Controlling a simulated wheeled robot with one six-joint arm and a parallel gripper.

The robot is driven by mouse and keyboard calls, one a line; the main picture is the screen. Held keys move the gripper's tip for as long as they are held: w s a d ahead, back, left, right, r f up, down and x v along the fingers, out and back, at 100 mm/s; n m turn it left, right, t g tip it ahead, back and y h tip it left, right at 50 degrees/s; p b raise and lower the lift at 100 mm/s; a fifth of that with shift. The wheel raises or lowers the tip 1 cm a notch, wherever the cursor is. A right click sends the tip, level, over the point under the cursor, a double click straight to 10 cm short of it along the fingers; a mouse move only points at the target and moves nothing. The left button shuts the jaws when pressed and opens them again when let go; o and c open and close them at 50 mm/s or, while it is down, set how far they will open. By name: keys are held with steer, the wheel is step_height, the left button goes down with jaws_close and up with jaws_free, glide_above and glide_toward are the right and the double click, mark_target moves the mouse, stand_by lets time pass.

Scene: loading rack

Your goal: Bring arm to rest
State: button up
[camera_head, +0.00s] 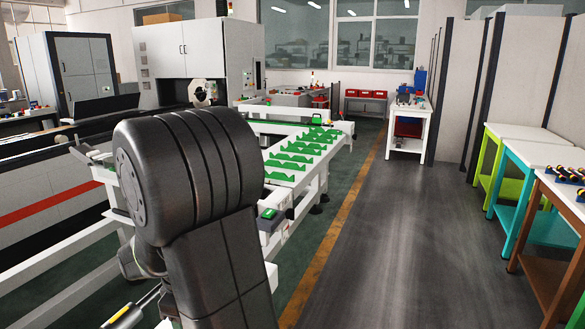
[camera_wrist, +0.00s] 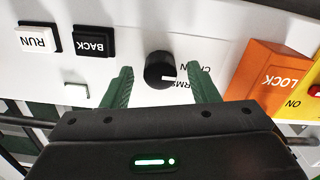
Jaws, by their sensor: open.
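A black rotary knob (camera_wrist: 160,70) on a white control panel (camera_wrist: 207,25) shows between and beyond the fingertips. I cannot tell whether the fingers touch the panel. In the head view my dark arm (camera_head: 190,175) fills the left centre and my gripper does not show there.
The panel has a white RUN button (camera_wrist: 38,38), a black BACK button (camera_wrist: 93,41) and an orange LOCK part (camera_wrist: 275,75). A white loading rack (camera_head: 318,180) with green holders stands right of my arm. The grey floor (camera_head: 400,230) is clear. Coloured tables (camera_head: 530,155) stand at right.

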steer(key=m, duration=0.3)
steer(key=shift+f+m+p, duration=0.2)
steer(key=shift+m+p, duration=0.1)
steer(key=shift+m, duration=0.1)
steer(key=m+p, duration=0.1)
steer(key=m, duration=0.3)
steer(key=shift+m, duration=0.3)
step_height(320, 180, up, 14)
steer(key=b, duration=0.1)
steer(key=shift+f, duration=0.15)
steer(key=shift+d, duration=0.25)
